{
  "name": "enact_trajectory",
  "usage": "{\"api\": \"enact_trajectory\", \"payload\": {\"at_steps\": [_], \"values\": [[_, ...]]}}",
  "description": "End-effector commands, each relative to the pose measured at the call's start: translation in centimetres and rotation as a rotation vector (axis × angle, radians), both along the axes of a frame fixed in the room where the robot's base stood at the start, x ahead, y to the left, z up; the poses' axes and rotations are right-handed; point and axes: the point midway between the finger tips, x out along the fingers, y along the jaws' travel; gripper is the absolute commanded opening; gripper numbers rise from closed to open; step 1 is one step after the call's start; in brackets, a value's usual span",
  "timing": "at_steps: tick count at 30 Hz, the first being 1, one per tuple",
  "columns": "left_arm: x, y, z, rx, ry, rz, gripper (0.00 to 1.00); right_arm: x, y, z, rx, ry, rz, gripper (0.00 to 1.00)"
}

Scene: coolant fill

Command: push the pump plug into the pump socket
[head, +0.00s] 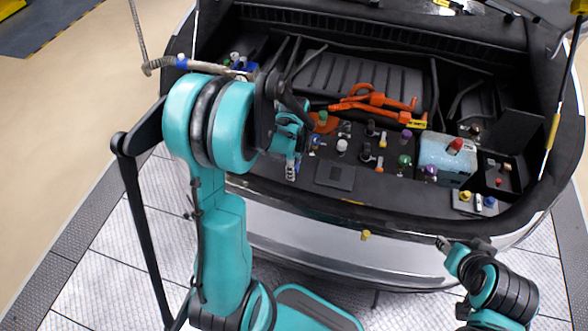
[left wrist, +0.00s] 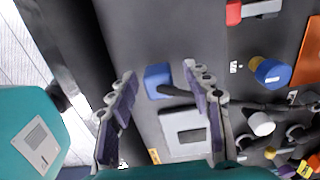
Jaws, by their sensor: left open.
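My left gripper (head: 291,168) is over the front left of the engine bay, pointing down; it is open and empty. In the left wrist view its two fingers (left wrist: 165,100) stand apart. A blue block (left wrist: 158,80) with a short black stem shows between them, beside a grey square frame (left wrist: 185,133). The block looks like a plug, but I cannot tell for sure that it is the pump plug, nor which part is the pump socket. My right gripper (head: 462,245) is outside the front bumper at the right, too small to read.
Several coloured caps and knobs stand close by, among them a blue and yellow one (left wrist: 270,72) and a white one (left wrist: 261,124). Orange cables (head: 375,99) lie behind. A pale blue reservoir with a red cap (head: 447,155) stands at the right. A dark flat panel (head: 335,175) lies near the front edge.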

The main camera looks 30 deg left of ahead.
Motion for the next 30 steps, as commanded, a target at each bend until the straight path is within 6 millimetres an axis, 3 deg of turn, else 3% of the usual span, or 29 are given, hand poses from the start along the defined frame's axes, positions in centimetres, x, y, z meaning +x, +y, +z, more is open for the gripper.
{"api": "enact_trajectory", "payload": {"at_steps": [3,8,9,22,30], "values": [[0.0,0.0,0.1,0.0,0.0,0.0,0.5,0.0,0.0,0.1,0.0,0.0,0.0,0.4],[0.0,0.0,0.1,0.0,0.0,0.0,0.08,0.0,0.0,0.1,0.0,0.0,0.0,0.4],[0.0,0.0,0.1,0.0,0.0,0.0,0.05,0.0,0.0,0.1,0.0,0.0,0.0,0.4],[0.0,0.0,0.8,0.0,0.0,0.001,0.05,0.0,0.0,0.4,0.0,0.0,0.0,0.4],[0.1,-0.2,4.9,0.0,0.0,-0.001,0.05,0.0,0.0,2.0,0.0,0.0,0.0,0.4]]}}
